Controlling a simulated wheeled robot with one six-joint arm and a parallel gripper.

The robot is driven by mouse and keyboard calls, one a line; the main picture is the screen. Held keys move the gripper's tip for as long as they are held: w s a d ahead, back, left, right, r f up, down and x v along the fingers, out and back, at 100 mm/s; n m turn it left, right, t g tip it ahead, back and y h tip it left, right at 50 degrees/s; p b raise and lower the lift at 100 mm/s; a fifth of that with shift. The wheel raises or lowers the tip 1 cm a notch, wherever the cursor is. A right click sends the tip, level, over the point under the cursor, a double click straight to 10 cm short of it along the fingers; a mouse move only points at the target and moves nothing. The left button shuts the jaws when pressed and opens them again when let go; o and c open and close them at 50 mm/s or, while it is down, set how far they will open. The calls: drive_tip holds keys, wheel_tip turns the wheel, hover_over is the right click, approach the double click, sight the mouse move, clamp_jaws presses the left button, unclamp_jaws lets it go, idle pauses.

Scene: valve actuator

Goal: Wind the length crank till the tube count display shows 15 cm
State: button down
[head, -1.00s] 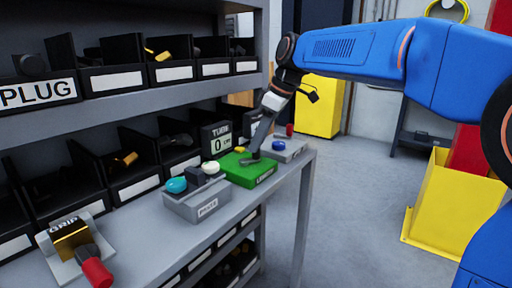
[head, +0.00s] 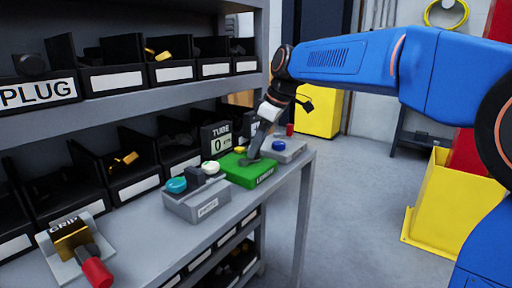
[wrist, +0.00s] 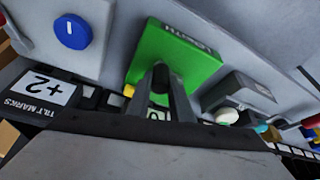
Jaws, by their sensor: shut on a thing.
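The green box (head: 236,172) with a label on its front stands on the bench; in the wrist view its label (wrist: 196,40) appears to read LENGTH. My gripper (head: 252,160) reaches down onto its top and is shut, seemingly on the length crank. In the wrist view the fingers (wrist: 161,76) stand close together over the green top. The tube count display (head: 218,139) stands behind the green box and reads 0 cm. In the wrist view it is mostly hidden behind the fingers.
Left of the green box is a grey box (head: 197,207) with teal and white knobs. Right is a grey box (head: 291,152) with a blue knob (head: 278,146). A GRIP block with a red handle (head: 97,272) lies front left. A tilt marks display (wrist: 45,88) reads +2.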

sight(253, 163)
drive_tip(key=shift+s, duration=0.1)
drive_tip(key=m, duration=0.2)
drive_tip(key=s+m+t, duration=0.1)
drive_tip(key=m, duration=0.1)
drive_tip(key=shift+s+d+h, duration=0.15)
drive_tip(key=shift+h, duration=0.15)
drive_tip(key=m, duration=0.1)
drive_tip(key=s+m+t+h, duration=0.1)
drive_tip(key=m, duration=0.2)
drive_tip(key=shift+s+h, duration=0.3)
drive_tip(key=m, duration=0.2)
drive_tip(key=s+a+m+t+h, duration=0.1)
drive_tip(key=m, duration=0.2)
drive_tip(key=shift+s+h, duration=0.2)
drive_tip(key=shift+h, duration=0.1)
drive_tip(key=shift+s+a+m+h, duration=0.25)
drive_tip(key=shift+m+h, duration=0.15)
drive_tip(key=shift+m, duration=0.6)
drive_tip(key=shift+s+a+m+h, duration=0.25)
drive_tip(key=shift+m+h, duration=0.15)
drive_tip(key=shift+m, duration=0.6)
drive_tip(key=c, duration=1.6)
unclamp_jaws()
